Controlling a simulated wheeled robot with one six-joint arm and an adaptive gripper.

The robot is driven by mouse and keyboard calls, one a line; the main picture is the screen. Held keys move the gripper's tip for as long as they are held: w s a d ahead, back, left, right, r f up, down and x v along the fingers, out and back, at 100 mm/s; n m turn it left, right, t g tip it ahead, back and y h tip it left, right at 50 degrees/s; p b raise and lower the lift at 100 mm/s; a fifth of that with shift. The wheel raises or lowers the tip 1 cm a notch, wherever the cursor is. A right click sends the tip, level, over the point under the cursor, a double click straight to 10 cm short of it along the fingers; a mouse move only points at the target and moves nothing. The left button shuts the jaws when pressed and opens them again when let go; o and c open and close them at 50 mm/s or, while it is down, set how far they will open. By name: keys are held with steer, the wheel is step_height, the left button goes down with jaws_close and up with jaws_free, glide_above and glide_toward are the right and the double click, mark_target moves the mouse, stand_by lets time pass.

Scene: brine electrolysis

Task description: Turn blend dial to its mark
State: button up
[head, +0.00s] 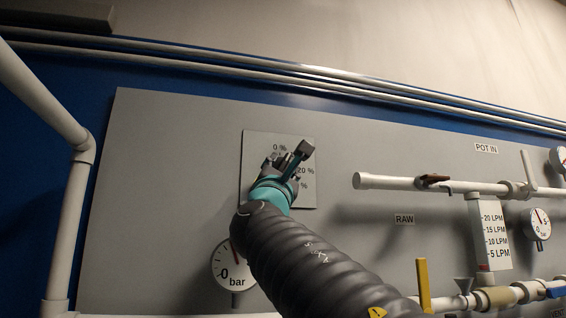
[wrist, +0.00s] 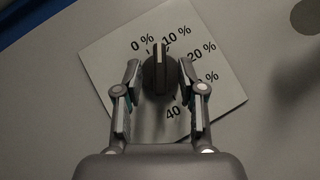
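The blend dial is a dark round knob with a raised grip bar (wrist: 160,72) on a pale square scale plate (wrist: 95,55). A light line on the bar points up in the wrist view, between the 0 % and 10 % labels. The labels 20 % and 40 also show; another % label is partly covered. My gripper (wrist: 159,68) is open, with one finger on each side of the dial and a gap at both sides. In the head view my gripper (head: 285,162) is in front of the scale plate (head: 258,142) and hides the dial.
The plate is on a grey panel (head: 165,165). A pressure gauge (head: 228,266) is below left of my arm. A white pipe (head: 68,220) runs down the left.

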steer(key=shift+x, duration=0.85)
jaws_close()
steer(key=shift+f+n+y+b, duration=0.2)
steer(key=shift+n+y+b, duration=0.2)
steer(key=shift+n, duration=0.1)
steer(key=n+y+b, duration=0.1)
steer(key=n+t+y+b, duration=0.1)
steer(key=n+b, duration=0.1)
steer(key=shift+d+f+y, duration=0.15)
steer(key=shift+f+y, duration=0.1)
steer(key=shift+y, duration=0.15)
steer(key=n+y+b, duration=0.3)
steer(key=n+y, duration=0.1)
steer(key=n, duration=0.1)
steer(key=shift+r+y, duration=0.15)
steer(key=shift+y, duration=0.15)
steer(key=shift+n+y+b, duration=0.35)
steer(key=shift+n+y, duration=0.15)
steer(key=shift+r+n+g+y+b, duration=0.15)
steer(key=shift+n+y+b, duration=0.2)
steer(key=shift+n+y, duration=0.35)
steer(key=shift+r+n+g+y+b, duration=0.15)
steer(key=shift+n+y+b, duration=0.2)
steer(key=shift+n+y, duration=0.3)
